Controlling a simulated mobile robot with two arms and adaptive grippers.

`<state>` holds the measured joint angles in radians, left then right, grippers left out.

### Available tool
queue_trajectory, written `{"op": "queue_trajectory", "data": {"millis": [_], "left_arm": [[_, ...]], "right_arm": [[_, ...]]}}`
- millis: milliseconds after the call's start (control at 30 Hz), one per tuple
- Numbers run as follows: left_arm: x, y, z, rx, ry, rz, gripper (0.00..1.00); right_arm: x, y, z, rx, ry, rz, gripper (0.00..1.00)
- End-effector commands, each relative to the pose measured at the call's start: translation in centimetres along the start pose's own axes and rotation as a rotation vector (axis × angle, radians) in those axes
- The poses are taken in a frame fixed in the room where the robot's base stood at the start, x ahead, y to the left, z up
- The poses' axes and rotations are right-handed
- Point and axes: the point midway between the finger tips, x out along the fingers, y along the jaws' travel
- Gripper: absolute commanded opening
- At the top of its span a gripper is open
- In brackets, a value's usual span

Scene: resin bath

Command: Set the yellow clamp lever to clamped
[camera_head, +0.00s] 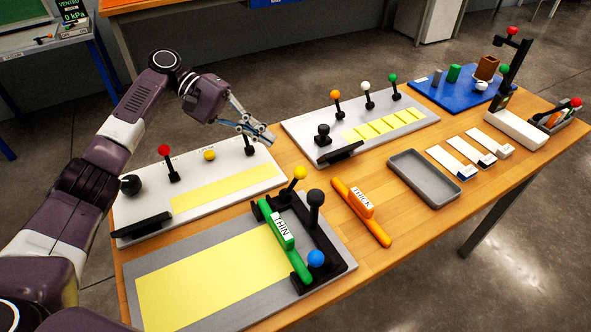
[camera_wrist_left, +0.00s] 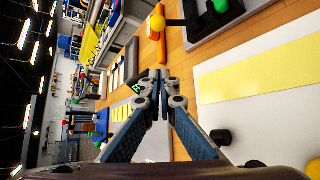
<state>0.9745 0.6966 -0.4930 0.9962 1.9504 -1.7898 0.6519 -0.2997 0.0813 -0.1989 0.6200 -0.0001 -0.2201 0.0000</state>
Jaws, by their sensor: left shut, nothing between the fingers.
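The yellow clamp lever (camera_head: 299,172) has a yellow ball on a short black arm. It stands at the far left corner of a black clamp fixture (camera_head: 327,244) on the near grey board. A green bar labelled THIN (camera_head: 282,232) lies across that fixture. The yellow ball also shows near the top of the left wrist view (camera_wrist_left: 156,22). My left gripper (camera_head: 269,138) is shut and empty, above the table beyond the lever, and apart from it. Its closed fingers show in the left wrist view (camera_wrist_left: 155,76). My right gripper is out of view.
A blue ball (camera_head: 316,258) and a black knob (camera_head: 315,197) stand on the same fixture. An orange bar labelled THICK (camera_head: 361,210) lies to the right. White boards with levers (camera_head: 140,206) (camera_head: 310,125) stand at left and behind. A grey tray (camera_head: 424,179) is farther right.

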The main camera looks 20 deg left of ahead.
Motion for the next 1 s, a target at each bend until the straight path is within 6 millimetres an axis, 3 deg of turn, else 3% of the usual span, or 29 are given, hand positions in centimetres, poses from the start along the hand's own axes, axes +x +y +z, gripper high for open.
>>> {"op": "queue_trajectory", "data": {"millis": [467,567,967,1000], "left_arm": [[0.5,0.0,0.0,0.0,-0.001,0.0,0.0],[1.6,0.0,0.1,0.0,-0.002,-0.002,0.0],[10.0,0.1,0.2,0.0,-0.004,-0.001,0.0],[9.9,0.1,0.5,0.0,0.001,-0.001,0.0]], "right_arm": [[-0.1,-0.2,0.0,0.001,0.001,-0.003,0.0],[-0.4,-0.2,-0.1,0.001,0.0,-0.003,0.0],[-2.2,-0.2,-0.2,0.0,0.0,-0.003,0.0],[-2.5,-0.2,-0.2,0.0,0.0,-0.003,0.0]]}}
